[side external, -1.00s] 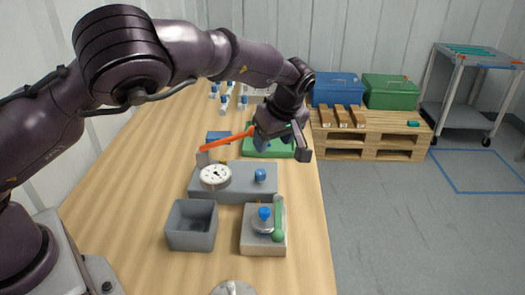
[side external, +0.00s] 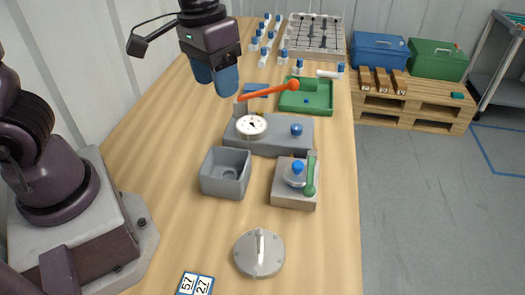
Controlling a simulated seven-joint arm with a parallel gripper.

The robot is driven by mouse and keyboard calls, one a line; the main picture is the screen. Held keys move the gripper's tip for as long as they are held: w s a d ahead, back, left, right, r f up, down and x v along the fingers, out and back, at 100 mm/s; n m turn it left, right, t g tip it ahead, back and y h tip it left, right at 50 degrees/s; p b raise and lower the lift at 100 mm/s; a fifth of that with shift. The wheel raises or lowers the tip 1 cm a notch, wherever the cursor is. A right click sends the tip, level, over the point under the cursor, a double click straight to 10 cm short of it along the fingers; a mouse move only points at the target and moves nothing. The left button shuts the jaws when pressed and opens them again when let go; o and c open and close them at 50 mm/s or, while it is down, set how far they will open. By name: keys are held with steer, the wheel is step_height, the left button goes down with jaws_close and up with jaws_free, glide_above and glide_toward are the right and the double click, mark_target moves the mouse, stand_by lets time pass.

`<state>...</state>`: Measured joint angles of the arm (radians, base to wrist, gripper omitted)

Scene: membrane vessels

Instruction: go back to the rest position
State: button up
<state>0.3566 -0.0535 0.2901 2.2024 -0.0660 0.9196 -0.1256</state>
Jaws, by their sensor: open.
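My gripper (side external: 217,84) hangs over the left part of the wooden table at the top of the side external view. Its two blue fingertips point down and stand apart, with nothing visible between them. It is left of the orange lever (side external: 268,91), apart from it as far as I can tell. The lever rises from a grey block with a white dial gauge (side external: 252,126) and a blue knob (side external: 296,130).
A grey open box (side external: 210,190), a clamp block with a green handle (side external: 310,175) and a round grey disc (side external: 259,265) stand nearer. A green tray (side external: 328,97), a rack (side external: 314,25) and several blue-capped vessels stand behind.

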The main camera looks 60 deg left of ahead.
steer(key=s+a+r+m+t, duration=0.1)
steer(key=s+a+r+t, duration=0.2)
steer(key=s+r, duration=0.4)
steer(key=shift+s+t+y, duration=0.4)
steer(key=shift+s+t, duration=0.5)
steer(key=shift+s, duration=0.25)
steer(key=shift+r, duration=0.1)
stand_by(2.5)
